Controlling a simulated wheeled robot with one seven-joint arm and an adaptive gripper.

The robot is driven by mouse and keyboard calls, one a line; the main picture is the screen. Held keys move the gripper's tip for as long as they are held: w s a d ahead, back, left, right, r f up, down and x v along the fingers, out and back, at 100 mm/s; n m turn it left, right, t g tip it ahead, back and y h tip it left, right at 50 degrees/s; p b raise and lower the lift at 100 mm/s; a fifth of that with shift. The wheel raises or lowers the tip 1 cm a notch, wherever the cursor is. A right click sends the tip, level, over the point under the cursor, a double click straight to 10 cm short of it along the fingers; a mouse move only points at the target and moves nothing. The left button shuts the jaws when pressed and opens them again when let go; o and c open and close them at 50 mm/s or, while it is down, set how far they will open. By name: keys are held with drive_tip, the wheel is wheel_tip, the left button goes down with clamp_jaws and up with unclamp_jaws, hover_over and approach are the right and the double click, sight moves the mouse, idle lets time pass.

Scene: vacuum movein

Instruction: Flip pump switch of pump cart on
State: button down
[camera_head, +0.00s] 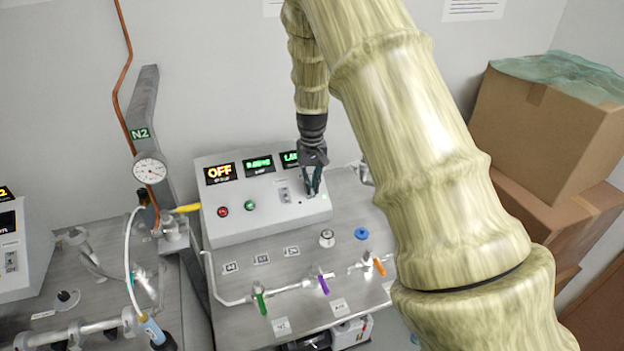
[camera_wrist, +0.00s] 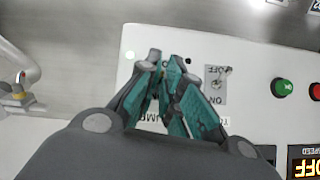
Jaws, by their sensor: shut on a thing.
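The pump cart's sloped white control box (camera_head: 240,212) stands on a metal top, with a display reading OFF (camera_head: 220,172) and two green-lit displays. My gripper (camera_head: 313,188) points down at the right part of the box's face. In the wrist view the fingertips (camera_wrist: 170,62) are close together over a label of which "UMP" shows. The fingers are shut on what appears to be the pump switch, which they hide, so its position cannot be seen.
A red button (camera_head: 223,212) and green button (camera_head: 250,206) are on the box's left. Pipes with green (camera_head: 261,302), purple (camera_head: 323,284) and orange (camera_head: 379,266) valve handles lie in front. A gauge (camera_head: 150,170) stands left; cardboard boxes (camera_head: 540,120) are stacked right.

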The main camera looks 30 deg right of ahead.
drive_tip(key=shift+w+d+r+g+p, duration=0.1)
drive_tip(key=shift+w+g+p, duration=0.05)
drive_tip(key=shift+g+p, duration=0.15)
idle(0.4)
drive_tip(key=c, duration=1.6)
unclamp_jaws()
drive_tip(key=shift+o, duration=0.2)
wheel_tip(320, 180, up, 12)
drive_tip(key=w, duration=0.1)
drive_tip(key=shift+d, duration=0.3)
